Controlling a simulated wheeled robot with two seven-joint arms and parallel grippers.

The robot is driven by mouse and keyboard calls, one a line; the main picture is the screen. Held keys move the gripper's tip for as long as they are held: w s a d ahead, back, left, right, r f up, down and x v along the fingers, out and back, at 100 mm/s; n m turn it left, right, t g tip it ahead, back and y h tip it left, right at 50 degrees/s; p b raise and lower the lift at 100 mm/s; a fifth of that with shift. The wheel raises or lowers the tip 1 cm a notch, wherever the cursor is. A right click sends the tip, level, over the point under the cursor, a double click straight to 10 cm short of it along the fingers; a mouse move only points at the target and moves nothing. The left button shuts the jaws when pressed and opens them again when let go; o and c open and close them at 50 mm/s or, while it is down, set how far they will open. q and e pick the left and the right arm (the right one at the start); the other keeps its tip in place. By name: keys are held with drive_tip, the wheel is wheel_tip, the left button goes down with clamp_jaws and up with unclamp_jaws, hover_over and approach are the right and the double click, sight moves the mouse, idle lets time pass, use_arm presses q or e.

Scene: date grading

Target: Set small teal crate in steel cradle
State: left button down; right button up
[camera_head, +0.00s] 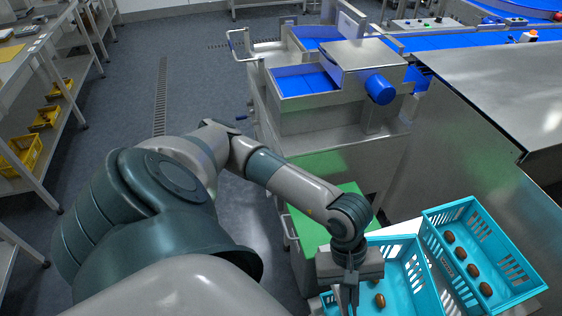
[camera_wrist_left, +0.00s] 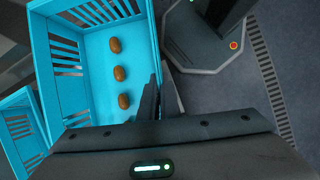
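A teal slatted crate (camera_head: 428,288) stands at the bottom right in the head view, with brown dates on its floor. In the left wrist view this crate (camera_wrist_left: 88,60) holds three dates in a row. My left gripper (camera_head: 350,298) points down at its left wall. In the left wrist view my left gripper's fingers (camera_wrist_left: 162,92) lie close together at the wall's near end; whether they clamp it is unclear. A second teal crate (camera_head: 440,222) with several dates stands to the right, partly visible in the wrist view too (camera_wrist_left: 20,130). I cannot make out the steel cradle for certain. My right gripper is out of view.
A white surface (camera_head: 404,228) lies under the crates. A green panel (camera_head: 318,235) lies beyond my left wrist. A steel machine (camera_head: 365,55) with blue belts stands behind, and a steel cover (camera_head: 490,85) at right. Open floor (camera_head: 195,85) lies to the left.

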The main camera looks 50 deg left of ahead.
use_arm(q)
drive_tip(key=w+a+f+m+g+b, duration=0.1)
drive_tip(key=w+a+f+m+b, duration=0.1)
drive_tip(key=m, duration=0.1)
drive_tip(key=w+a+f+m+y+b, duration=0.1)
drive_tip(key=w+a+f+m+b, duration=0.1)
drive_tip(key=w+m, duration=0.1)
drive_tip(key=w+a+f+m+g+y+b, duration=0.1)
drive_tip(key=w+a+f+m+b, duration=0.1)
drive_tip(key=w+m, duration=0.1)
drive_tip(key=shift+w+a+g, duration=0.1)
drive_tip(key=shift+w+g, duration=0.1)
drive_tip(key=shift+g, duration=0.1)
drive_tip(key=shift+w+a+m+y+b, duration=0.4)
drive_tip(key=shift+w+m+b, duration=0.2)
drive_tip(key=shift+m, duration=0.3)
drive_tip(key=shift+a+r+g, duration=0.1)
drive_tip(key=shift+g, duration=0.2)
drive_tip(key=shift+s, duration=0.1)
